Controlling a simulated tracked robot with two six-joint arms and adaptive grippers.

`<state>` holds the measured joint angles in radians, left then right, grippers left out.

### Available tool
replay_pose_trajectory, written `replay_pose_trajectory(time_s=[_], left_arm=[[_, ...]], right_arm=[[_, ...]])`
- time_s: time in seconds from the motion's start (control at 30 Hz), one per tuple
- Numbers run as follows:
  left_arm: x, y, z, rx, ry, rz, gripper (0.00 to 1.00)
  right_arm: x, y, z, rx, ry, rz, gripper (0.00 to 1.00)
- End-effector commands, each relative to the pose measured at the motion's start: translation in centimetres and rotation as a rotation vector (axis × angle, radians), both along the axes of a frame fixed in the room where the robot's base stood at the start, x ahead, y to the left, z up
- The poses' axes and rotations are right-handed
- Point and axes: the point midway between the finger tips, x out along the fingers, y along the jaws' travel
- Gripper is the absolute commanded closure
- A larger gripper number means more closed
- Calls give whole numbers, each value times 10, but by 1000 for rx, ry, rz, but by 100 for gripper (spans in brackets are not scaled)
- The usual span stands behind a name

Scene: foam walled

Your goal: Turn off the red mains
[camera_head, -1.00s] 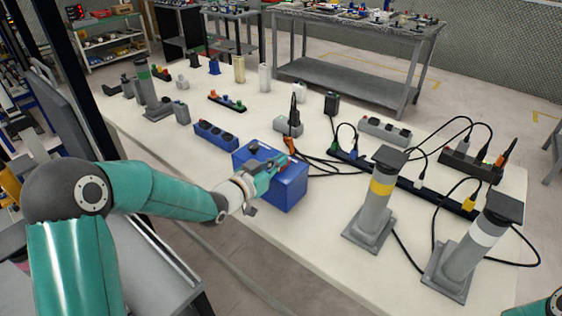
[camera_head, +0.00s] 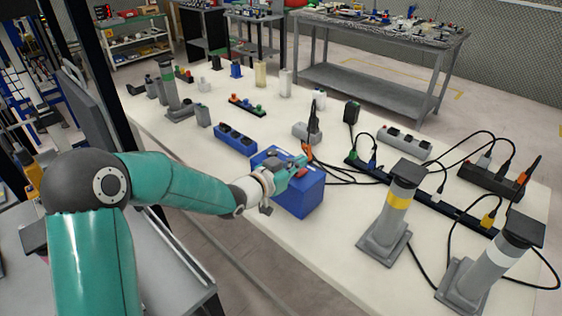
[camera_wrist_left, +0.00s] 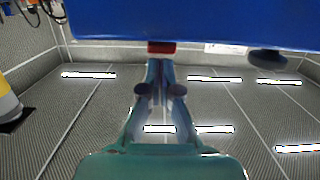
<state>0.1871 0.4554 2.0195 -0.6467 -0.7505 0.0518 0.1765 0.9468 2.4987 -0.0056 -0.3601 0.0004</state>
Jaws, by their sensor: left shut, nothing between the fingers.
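A blue box (camera_head: 303,199) stands near the front edge of the white table. A red switch part (camera_head: 302,172) on it shows beside my gripper, and red also shows in the left wrist view (camera_wrist_left: 161,47) right at my fingertips. A black knob (camera_head: 271,153) sits on the box and appears as a dark disc in the wrist view (camera_wrist_left: 267,60). My left gripper (camera_head: 296,165) is shut and empty at the box, its closed tips (camera_wrist_left: 158,65) at or very near the red part; contact cannot be told. The right gripper is not in view.
A blue socket strip (camera_head: 235,139) lies left of the box. Black cables (camera_head: 340,174) run to its right. Two grey posts, with a yellow band (camera_head: 393,199) and a white band (camera_head: 488,262), stand at the right. Bare table lies in front of the cables.

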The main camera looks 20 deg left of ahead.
Motion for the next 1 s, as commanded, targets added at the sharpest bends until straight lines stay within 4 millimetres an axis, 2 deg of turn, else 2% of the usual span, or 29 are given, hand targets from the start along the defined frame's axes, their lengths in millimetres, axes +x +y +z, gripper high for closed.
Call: replay_pose_trajectory(time_s=[0.03,0.07,0.2,0.4,0.53,0.7,1.0], left_arm=[[1,-2,15,2,-4,-2,100],[1,-3,22,1,-4,-3,100],[-24,8,28,2,-2,2,100],[-60,19,44,2,-2,2,100],[-76,24,51,2,-1,-1,100],[-85,26,55,1,1,-3,100],[-86,25,55,0,1,-6,100]], right_arm=[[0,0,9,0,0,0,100],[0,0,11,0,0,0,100],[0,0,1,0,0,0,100],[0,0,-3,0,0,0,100],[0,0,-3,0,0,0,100],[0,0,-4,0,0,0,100],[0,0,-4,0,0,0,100]])
